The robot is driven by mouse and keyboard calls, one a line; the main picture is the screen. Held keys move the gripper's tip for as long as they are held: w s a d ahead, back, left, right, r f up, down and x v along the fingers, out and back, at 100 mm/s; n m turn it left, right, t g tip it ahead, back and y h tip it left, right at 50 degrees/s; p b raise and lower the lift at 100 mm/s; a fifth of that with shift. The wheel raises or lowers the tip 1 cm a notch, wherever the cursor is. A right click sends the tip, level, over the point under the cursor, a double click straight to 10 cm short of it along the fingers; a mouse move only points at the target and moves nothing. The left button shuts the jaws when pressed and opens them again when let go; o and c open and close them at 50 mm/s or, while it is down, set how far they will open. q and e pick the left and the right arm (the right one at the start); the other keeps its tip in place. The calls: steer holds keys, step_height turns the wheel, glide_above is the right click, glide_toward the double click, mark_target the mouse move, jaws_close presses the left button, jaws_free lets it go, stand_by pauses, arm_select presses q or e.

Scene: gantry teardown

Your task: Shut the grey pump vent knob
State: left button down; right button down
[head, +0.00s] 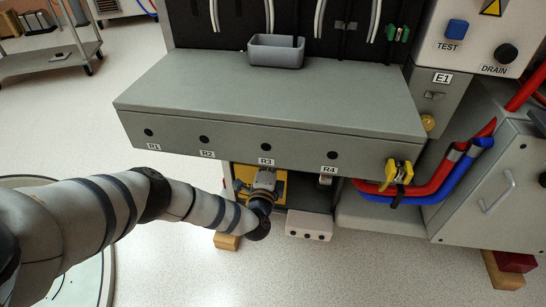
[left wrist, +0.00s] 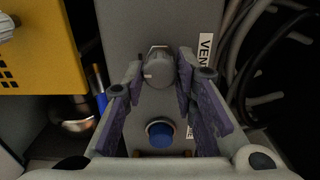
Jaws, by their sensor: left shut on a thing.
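The grey vent knob (left wrist: 157,62) sits on a grey panel in the left wrist view, with a pale mark on its left side. My left gripper (left wrist: 160,70) is shut on the knob, one finger on each side. In the head view my left gripper (head: 263,186) reaches under the grey bench near label R3, in front of a yellow unit (head: 245,173); the knob is hidden there. A VENT label (left wrist: 205,52) is to the right of the knob. My right gripper is not in view.
A blue button (left wrist: 160,132) is below the knob, between my fingers. The bench front (head: 290,147) overhangs the arm. A white box (head: 309,225) stands to the right of my gripper. Red hoses (head: 437,178) and a yellow valve handle (head: 399,171) are further right.

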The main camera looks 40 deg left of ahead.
arm_select(q)
steer(key=shift+s+f, duration=0.1)
stand_by(0.3)
steer(key=c, duration=1.3)
jaws_free()
steer(key=v, duration=1.2)
